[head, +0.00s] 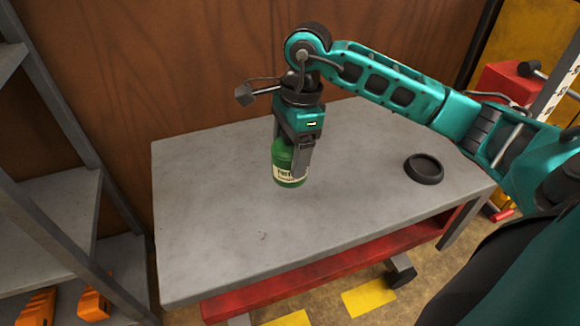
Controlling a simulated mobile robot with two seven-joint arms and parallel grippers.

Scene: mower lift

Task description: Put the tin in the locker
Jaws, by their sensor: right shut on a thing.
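The tin (288,177) is a green cylinder with a pale label, in the middle of the head view over the grey table top. My right gripper (297,155) points down and is shut on the tin from above. The fingers cover the tin's upper part and right side. I cannot tell whether the tin's base touches the table. My left gripper is not in view. No locker can be made out.
A grey table (235,230) with a red lower frame fills the middle. A black round dish (424,169) lies at its right end. Grey metal shelves (45,225) with orange items stand at left. A red box (503,88) is at the back right.

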